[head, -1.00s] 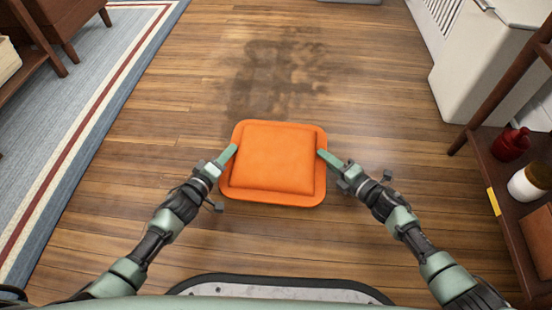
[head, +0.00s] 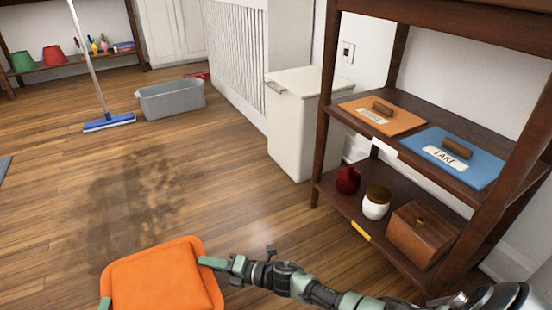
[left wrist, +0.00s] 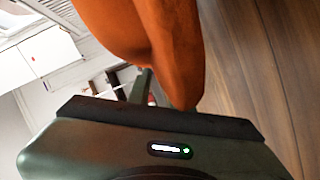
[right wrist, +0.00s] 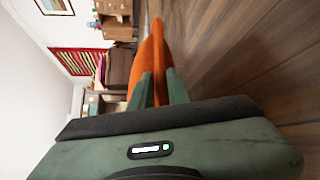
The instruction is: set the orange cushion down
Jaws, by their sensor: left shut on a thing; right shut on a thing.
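The orange cushion (head: 165,280) is at the bottom left of the head view, between my two grippers, its near part cut off by the frame. It appears held above the wooden floor. My right gripper (head: 212,262) is shut on its right edge; the right wrist view shows the cushion (right wrist: 155,60) pinched between both fingers. Only a fingertip of my left gripper (head: 105,303) shows in the head view, at the cushion's left edge. The left wrist view shows the cushion (left wrist: 160,40) close up, partly hiding the fingers of that gripper, which is shut on it.
A dark wooden shelf unit (head: 318,165) stands at right, with an orange board (head: 383,118), a blue board (head: 458,157), jars and a wooden box (head: 422,234). A white bin (head: 297,130) stands beside it. A grey tub (head: 170,98) and mop (head: 108,122) are farther back. The stained floor ahead is clear.

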